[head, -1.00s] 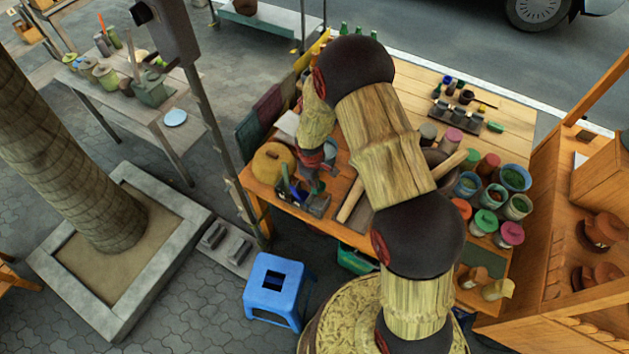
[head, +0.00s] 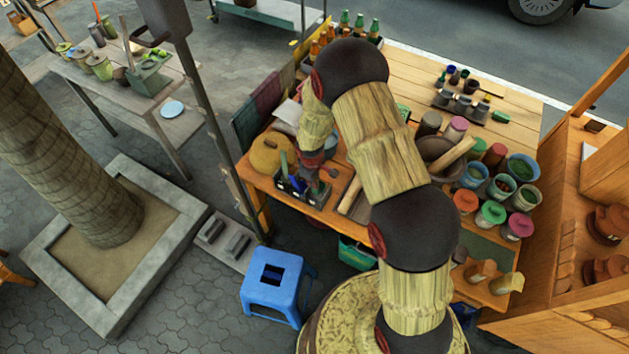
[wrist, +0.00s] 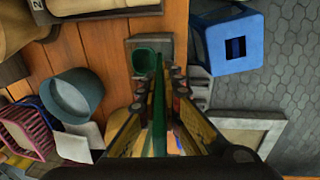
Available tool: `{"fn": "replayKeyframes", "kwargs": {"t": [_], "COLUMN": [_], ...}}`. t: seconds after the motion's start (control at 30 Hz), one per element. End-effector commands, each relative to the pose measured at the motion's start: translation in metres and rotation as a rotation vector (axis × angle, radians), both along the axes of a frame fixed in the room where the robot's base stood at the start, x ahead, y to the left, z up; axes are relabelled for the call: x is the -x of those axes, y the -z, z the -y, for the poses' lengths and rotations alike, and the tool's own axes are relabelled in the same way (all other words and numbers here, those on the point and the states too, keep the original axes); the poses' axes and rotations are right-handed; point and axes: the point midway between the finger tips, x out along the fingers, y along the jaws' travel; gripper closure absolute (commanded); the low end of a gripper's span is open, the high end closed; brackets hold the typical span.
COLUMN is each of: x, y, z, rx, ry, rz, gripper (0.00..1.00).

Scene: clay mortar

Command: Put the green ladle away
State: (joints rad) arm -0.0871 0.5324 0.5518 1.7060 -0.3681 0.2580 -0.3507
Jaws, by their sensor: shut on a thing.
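The green ladle shows in the wrist view (wrist: 158,98), its rounded bowl towards the top and its thin handle running down between the fingers. My gripper (wrist: 158,90) is shut on the handle. A grey holder (wrist: 136,42) lies beyond the bowl in the wrist view; I cannot tell whether the ladle touches it. In the head view, my gripper (head: 318,163) is over the left front part of the wooden table (head: 410,75), close to a dark utensil holder (head: 312,197) with blue and green parts. The ladle is hard to single out there.
A round yellow-brown pot (head: 270,152) stands left of the holder. Several paint pots (head: 490,213) and a mortar bowl (head: 436,150) crowd the table's right side. A blue stool (head: 277,283) stands in front on the paving. A post (head: 205,110) rises left of the table.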

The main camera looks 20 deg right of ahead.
Motion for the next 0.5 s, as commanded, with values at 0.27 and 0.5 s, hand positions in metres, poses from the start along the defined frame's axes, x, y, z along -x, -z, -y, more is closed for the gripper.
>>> {"fn": "replayKeyframes", "kwargs": {"t": [0.27, 0.5], "x": [0.0, 0.0], "y": [0.029, 0.047], "z": [0.0, 0.0], "rx": [0.0, 0.0], "ry": [0.0, 0.0], "rz": [0.0, 0.0], "gripper": [1.0, 1.0]}}
